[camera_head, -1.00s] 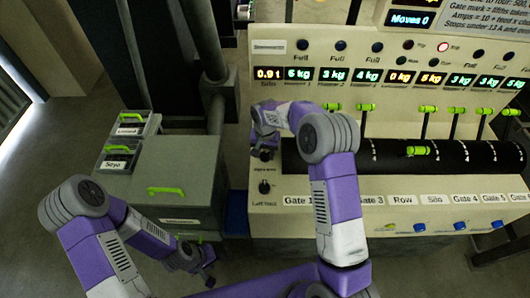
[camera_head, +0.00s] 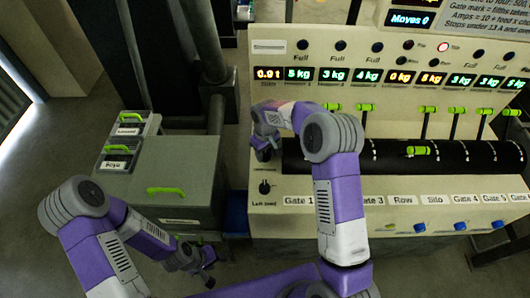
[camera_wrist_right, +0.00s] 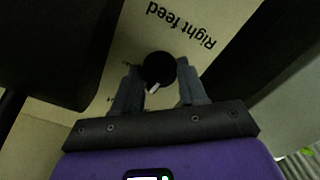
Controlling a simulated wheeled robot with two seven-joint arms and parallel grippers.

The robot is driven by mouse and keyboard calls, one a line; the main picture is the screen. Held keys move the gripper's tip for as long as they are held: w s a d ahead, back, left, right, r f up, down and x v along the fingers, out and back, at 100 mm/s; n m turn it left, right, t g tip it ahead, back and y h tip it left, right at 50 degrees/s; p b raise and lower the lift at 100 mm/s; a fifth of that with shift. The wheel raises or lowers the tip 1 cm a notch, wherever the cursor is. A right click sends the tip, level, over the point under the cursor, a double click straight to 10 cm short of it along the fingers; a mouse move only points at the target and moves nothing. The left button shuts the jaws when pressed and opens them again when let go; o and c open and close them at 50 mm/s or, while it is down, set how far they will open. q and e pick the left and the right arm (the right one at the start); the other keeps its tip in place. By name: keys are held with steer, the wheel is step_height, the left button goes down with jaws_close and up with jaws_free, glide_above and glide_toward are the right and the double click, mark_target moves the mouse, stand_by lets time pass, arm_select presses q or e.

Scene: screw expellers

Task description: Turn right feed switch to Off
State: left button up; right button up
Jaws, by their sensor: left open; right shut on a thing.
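The right feed switch (camera_wrist_right: 159,68) is a round black knob with a white pointer mark, below the upside-down "Right feed" label in the right wrist view. My right gripper (camera_wrist_right: 158,88) is shut on it, one finger on each side. The white mark points toward the lower left of that view, near partly hidden lettering. In the head view my right gripper (camera_head: 262,150) is at the left end of the machine's panel and hides the knob. My left gripper (camera_head: 208,275) is open and empty, low in front of the grey cabinet.
The left feed knob (camera_head: 264,187) sits just below my right gripper on the cream panel (camera_head: 300,222). A black roller (camera_head: 450,158) and several green-handled levers lie to the right. A grey cabinet (camera_head: 180,165) with small labelled bins stands at the left.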

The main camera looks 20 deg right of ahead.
mark_target(265, 153)
steer(key=shift+n, duration=0.6)
steer(key=o, duration=1.1)
steer(key=shift+c, duration=0.2)
step_height(265, 153, up, 8)
steer(key=shift+f, duration=0.2)
steer(key=shift+p, duration=0.3)
